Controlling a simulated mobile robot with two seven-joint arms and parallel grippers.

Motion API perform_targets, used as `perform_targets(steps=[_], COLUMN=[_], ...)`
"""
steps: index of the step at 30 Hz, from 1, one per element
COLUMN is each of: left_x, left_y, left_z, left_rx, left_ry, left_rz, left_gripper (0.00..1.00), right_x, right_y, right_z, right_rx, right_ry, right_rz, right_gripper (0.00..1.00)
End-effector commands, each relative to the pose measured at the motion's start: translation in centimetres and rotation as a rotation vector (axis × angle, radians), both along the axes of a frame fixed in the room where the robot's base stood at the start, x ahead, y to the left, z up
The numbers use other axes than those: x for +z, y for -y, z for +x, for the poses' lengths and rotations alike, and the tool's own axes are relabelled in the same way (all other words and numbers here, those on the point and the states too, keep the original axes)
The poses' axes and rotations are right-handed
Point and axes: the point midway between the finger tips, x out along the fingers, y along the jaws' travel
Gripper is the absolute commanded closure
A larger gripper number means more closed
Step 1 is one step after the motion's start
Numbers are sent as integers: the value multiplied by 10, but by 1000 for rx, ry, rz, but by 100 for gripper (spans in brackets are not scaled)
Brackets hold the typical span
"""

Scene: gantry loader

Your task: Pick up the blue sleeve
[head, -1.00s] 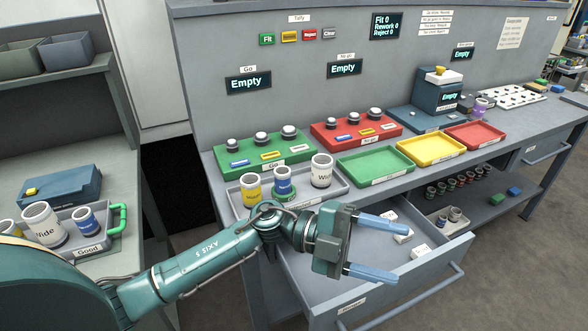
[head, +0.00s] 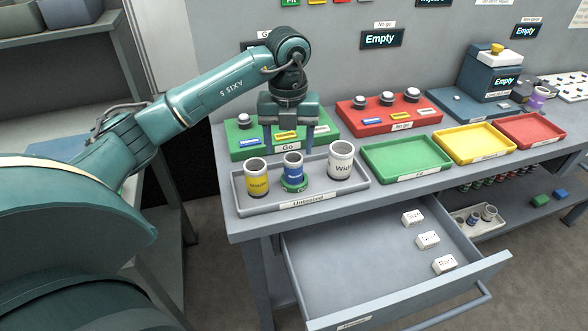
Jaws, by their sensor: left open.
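The blue sleeve (head: 293,166) stands upright in the grey tray labelled Untested (head: 262,205), between a yellow sleeve (head: 257,178) on its left and a wider white sleeve (head: 340,160) on its right. A green ring surrounds its foot. My left gripper (head: 289,144) is open and points down, above and behind the blue sleeve as seen here. Its two fingers show on either side, in front of the green Go block. I cannot tell whether they touch anything. My right gripper is not in view.
The green Go block (head: 243,137) and red No-go block (head: 372,122) stand behind the tray. Green (head: 408,156), yellow (head: 474,144) and red (head: 529,131) empty trays lie to the right. Below, an open drawer (head: 375,268) holds three white labelled blocks and juts out in front.

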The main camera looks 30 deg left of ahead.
Motion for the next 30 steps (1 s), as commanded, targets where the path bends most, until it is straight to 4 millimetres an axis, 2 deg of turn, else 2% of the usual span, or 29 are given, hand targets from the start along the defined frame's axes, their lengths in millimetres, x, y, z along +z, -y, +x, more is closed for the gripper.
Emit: perform_targets(steps=[3,10,18,26,30], left_x=[-15,-32,-68,-73,-72], left_y=[0,2,3,3,3], left_z=[0,4,10,11,11], left_rx=[0,-2,-2,-2,-2], left_ry=[-1,-2,-1,0,1], left_rz=[-2,-4,-3,-2,-3], left_gripper=[37,37,37,37,46], right_x=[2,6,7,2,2], right_y=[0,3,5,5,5], right_z=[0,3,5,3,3], right_rx=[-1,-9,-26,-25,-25], right_ry=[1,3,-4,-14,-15], right_rz=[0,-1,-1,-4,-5], right_gripper=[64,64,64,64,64])
